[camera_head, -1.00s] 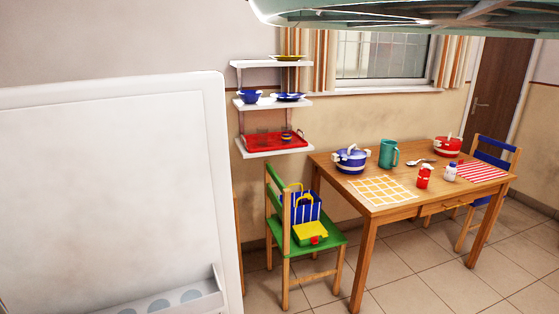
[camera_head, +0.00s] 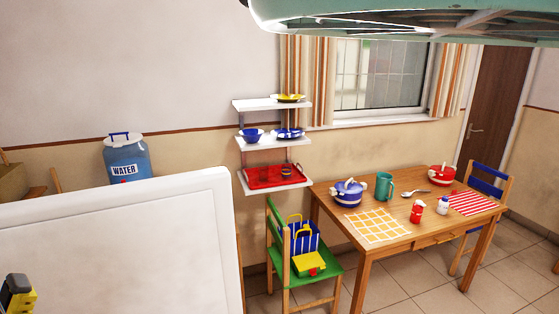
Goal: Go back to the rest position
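My gripper does not show for certain in this view, so I cannot see whether it holds anything. A small yellow and black part (camera_head: 18,293) pokes in at the lower left edge, and I cannot tell what it belongs to. No hanging pans can be made out.
A white panel (camera_head: 130,245) stands close at the lower left. Behind it is a blue water jug (camera_head: 127,165). A white wall shelf (camera_head: 272,142) holds dishes. The wooden table (camera_head: 400,226) bears pots and a teal mug (camera_head: 384,186). A green chair (camera_head: 318,285) stands beside it.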

